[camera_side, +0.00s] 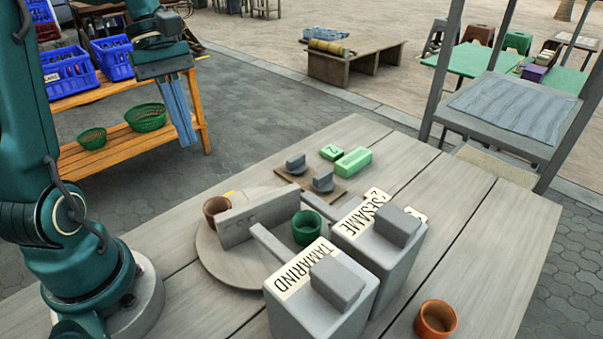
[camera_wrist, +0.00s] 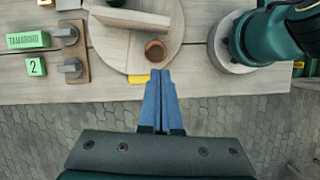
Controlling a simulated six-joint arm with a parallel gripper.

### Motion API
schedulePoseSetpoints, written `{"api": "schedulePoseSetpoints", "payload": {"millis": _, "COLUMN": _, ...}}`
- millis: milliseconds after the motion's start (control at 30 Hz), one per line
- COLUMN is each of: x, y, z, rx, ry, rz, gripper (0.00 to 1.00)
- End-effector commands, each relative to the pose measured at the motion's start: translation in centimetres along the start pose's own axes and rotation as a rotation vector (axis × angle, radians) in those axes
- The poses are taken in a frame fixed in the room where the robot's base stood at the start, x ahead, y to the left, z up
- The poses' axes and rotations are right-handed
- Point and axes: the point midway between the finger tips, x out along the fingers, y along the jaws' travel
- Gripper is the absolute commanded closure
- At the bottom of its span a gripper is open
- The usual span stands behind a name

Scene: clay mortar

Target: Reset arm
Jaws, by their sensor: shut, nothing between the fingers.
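My gripper (camera_side: 178,112) hangs with its blue fingers pointing down, left of and above the table in the side view. Its fingers are together with nothing between them. In the wrist view the closed gripper (camera_wrist: 161,76) points toward the table edge. A brown clay cup (camera_side: 216,211) stands on the round grey board (camera_side: 222,265), by an upright grey block. It also shows in the wrist view (camera_wrist: 155,50). A green cup (camera_side: 306,228) stands on the same board. My gripper touches none of these.
Two grey boxes, TAMARIND (camera_side: 318,305) and SESAME (camera_side: 378,262), stand at the front. An orange cup (camera_side: 436,320) is at lower right. Green blocks (camera_side: 353,162) and a brown board with grey knobs (camera_side: 310,181) sit at the back. A wooden shelf (camera_side: 140,140) stands behind my gripper.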

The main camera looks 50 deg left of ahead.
Motion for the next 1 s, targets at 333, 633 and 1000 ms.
{"api": "schedulePoseSetpoints", "payload": {"millis": 333, "x": -0.8, "y": 0.1, "z": 5.2, "rx": 0.216, "ry": 0.099, "rz": 0.0, "gripper": 1.0}}
{"api": "schedulePoseSetpoints", "payload": {"millis": 633, "x": 2.1, "y": -2.9, "z": 10.8, "rx": 0.824, "ry": 0.375, "rz": 0.053, "gripper": 1.0}}
{"api": "schedulePoseSetpoints", "payload": {"millis": 1000, "x": 5.4, "y": -3.8, "z": 10.3, "rx": 1.444, "ry": 0.683, "rz": 0.082, "gripper": 1.0}}
